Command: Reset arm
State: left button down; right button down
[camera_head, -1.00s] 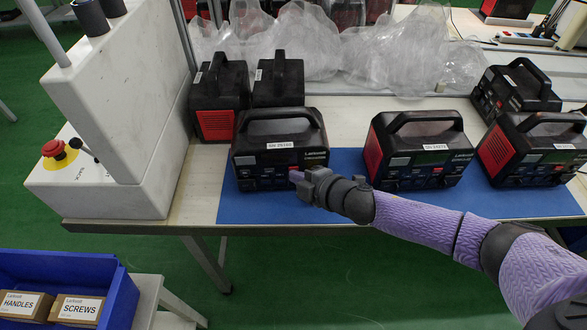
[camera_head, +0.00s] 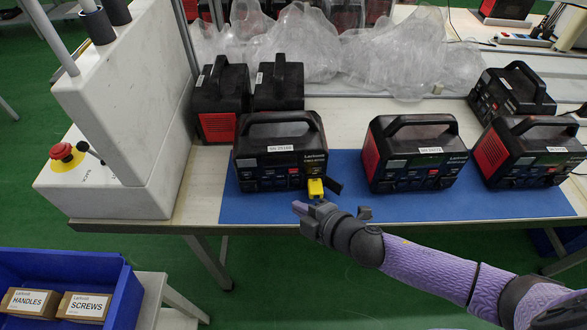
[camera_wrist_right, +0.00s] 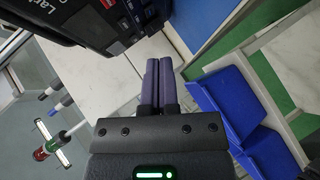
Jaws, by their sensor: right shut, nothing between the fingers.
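My right gripper (camera_head: 306,208) is in front of the near-left black power station (camera_head: 284,150), by the front edge of the blue mat (camera_head: 375,205). Its purple fingers are together and empty, and they also show side by side in the right wrist view (camera_wrist_right: 159,82). They are apart from the power station, whose lower front corner shows at the top of the wrist view (camera_wrist_right: 100,25). A yellow piece (camera_head: 316,188) sits at that station's lower front right, beside a small dark open flap (camera_head: 334,186). My left gripper is not in view.
Several other power stations stand on the table (camera_head: 200,205), two near right (camera_head: 415,155). A white cabinet with a red emergency button (camera_head: 62,152) stands left. A blue bin (camera_head: 115,290) holds boxes at lower left. Clear plastic bags (camera_head: 350,50) lie behind.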

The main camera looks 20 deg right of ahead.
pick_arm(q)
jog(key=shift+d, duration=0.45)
pick_arm(e)
jog(key=shift+s, duration=0.1)
jog(key=s+d+r+m+g+h, duration=0.1)
jog(key=s+d+m+g+h, duration=0.2)
jog(key=s+m+g+h, duration=1)
jog(key=s+f+m+t+y, duration=0.2)
jog(key=s+f+y, duration=0.2)
jog(key=f, duration=0.4)
jog(key=s+f+m+t+y, duration=0.1)
jog(key=s+f+m+y, duration=0.25)
jog(key=f, duration=0.45)
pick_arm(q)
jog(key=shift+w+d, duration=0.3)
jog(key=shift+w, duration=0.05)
pick_arm(e)
jog(key=s+d+f+n+g, duration=0.1)
jog(key=s+d+f, duration=0.2)
jog(key=s+f, duration=0.8)
jog(key=s+h, duration=0.1)
jog(key=s, duration=0.2)
jog(key=shift+s+d+f, duration=0.3)
jog(key=shift+s, duration=0.1)
